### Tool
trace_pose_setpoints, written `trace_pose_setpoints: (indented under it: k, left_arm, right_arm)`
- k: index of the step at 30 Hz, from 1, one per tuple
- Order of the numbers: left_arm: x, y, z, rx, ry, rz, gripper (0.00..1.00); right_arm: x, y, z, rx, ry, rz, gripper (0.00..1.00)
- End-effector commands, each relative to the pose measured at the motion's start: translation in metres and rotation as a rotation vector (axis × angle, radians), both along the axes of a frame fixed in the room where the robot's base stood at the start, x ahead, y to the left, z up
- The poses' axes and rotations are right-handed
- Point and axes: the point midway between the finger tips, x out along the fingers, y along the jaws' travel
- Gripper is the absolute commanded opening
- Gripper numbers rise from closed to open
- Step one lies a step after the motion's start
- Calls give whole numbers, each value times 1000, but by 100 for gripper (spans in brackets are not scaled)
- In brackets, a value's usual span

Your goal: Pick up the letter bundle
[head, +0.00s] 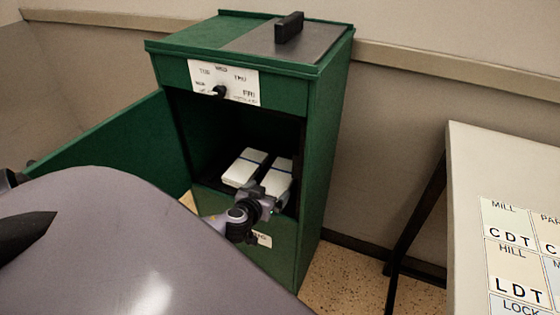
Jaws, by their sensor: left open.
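Two white letter bundles with dark blue bands lie side by side on the floor of the open compartment in the green cabinet. The left bundle (240,168) shows almost whole. The right bundle (278,177) is partly covered at its near end by my left gripper (274,196). The gripper is open at the compartment's front opening, close to the near end of the right bundle. I cannot tell whether it touches the bundle, and its fingertips are hard to make out. My right gripper is not in view.
The green cabinet door (115,150) stands open to the left. The cabinet top has a dark plate with a black handle (289,27), and the front has a day dial (219,91). A table (480,165) with name cards (515,270) stands at the right.

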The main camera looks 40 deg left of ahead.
Motion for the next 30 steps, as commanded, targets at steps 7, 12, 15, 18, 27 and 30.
trace_pose_setpoints:
  k: [7,12,15,18,27,30]
  left_arm:
    - [20,9,-15,1,-1,0,100]
    - [35,14,-24,1,0,-1,100]
    - [40,17,-26,1,1,0,100]
    - [41,17,-27,0,2,-1,100]
    - [41,17,-26,-2,3,-2,67]
    - [41,17,-26,-1,2,-1,62]
  right_arm:
    - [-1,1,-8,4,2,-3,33]
    - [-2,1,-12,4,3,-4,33]
    - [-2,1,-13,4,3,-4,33]
    - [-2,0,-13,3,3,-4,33]
    - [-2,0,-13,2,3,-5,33]
    - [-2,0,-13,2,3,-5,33]
